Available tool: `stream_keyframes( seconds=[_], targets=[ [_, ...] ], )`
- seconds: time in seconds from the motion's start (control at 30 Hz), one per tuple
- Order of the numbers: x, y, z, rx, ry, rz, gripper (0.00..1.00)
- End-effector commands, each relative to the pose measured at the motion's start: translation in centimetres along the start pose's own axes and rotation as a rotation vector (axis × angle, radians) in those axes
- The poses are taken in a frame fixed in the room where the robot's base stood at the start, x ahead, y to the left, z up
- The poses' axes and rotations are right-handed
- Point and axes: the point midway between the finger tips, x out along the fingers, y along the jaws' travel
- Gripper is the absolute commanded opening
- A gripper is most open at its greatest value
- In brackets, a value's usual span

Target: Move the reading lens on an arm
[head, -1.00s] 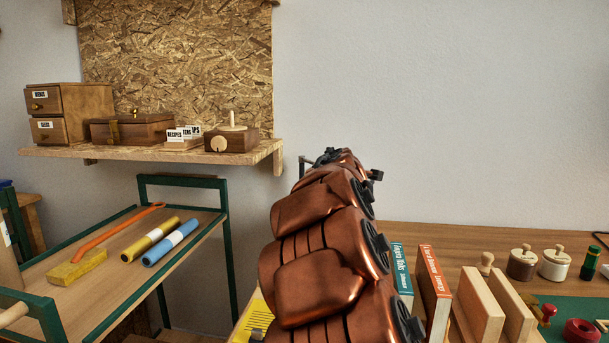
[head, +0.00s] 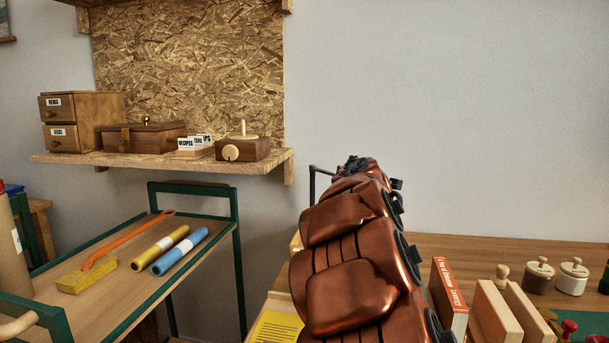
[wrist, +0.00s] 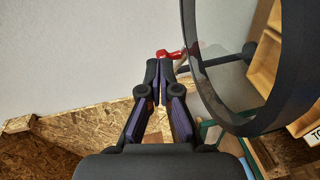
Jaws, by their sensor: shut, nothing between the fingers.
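The reading lens shows in the wrist view as a large round pane in a thick dark rim (wrist: 250,127), filling the upper right and cut off by the frame edge. A dark bar (wrist: 228,60) shows through the pane. A small red part (wrist: 170,53) sits right at my fingertips; I cannot tell whether they touch it. My gripper (wrist: 165,76) is shut and empty, left of the rim. In the head view my arm hides most of that area. A thin dark bent bar (head: 312,180) shows beside the arm; I cannot tell whether it belongs to the lens.
A wall shelf (head: 270,160) holds a drawer box (head: 75,120), a chest (head: 143,138) and a small wooden box (head: 243,149). A trolley (head: 130,290) with rolls stands left. The bench (head: 470,245) holds a red book (head: 449,297), wooden blocks and jars (head: 540,275).

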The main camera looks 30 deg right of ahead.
Motion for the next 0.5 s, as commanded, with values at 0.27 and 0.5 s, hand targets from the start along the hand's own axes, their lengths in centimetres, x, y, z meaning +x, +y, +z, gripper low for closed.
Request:
stream_keyframes(
  seconds=[0.27, 0.5],
  targets=[
    [-0.2, 0.1, -0.3, 0.000, 0.000, 0.000, 0.00],
    [-2.4, 0.3, -2.3, 0.000, -0.002, -0.001, 0.00]
  ],
)
